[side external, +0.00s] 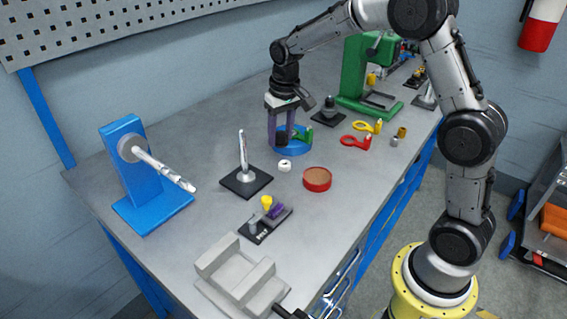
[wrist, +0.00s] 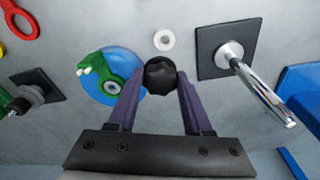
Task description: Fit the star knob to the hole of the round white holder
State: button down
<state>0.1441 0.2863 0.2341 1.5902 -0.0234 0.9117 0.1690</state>
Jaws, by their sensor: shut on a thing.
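My gripper (side external: 281,138) is shut on the black star knob (wrist: 160,77), which sits between its two purple fingers in the wrist view. The knob also shows as a small dark shape (side external: 281,140) at the fingertips in the side view. The round white holder (side external: 284,165) is a small white ring with a central hole, lying on the bench in front of my gripper. In the wrist view the holder (wrist: 164,39) is beyond the knob and apart from it. The knob's underside is hidden.
A round blue dish (side external: 296,151) with a green part is close beside my gripper. A metal post on a black base (side external: 245,181), a red round tin (side external: 317,179) and a blue stand (side external: 137,168) with a drill bit stand nearby. Bare bench surrounds the holder.

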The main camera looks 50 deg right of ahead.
aim_at(284, 165)
jog(key=shift+s+a+f+m, duration=0.25)
jog(key=shift+s+f+m, duration=0.3)
jog(key=shift+f, duration=0.15)
jog(key=shift+s+a+f+m, duration=0.25)
jog(key=shift+s+f+m, duration=0.3)
jog(key=shift+f, duration=0.15)
jog(key=shift+f, duration=0.45)
dwell(0.7)
jog(key=shift+f, duration=0.65)
jog(key=shift+f, duration=0.1)
jog(key=shift+c, duration=1.2)
grip_release()
notch_tip(284, 165, up, 14)
jog(key=s, duration=0.1)
jog(key=shift+s+a, duration=0.2)
jog(key=shift+a, duration=0.2)
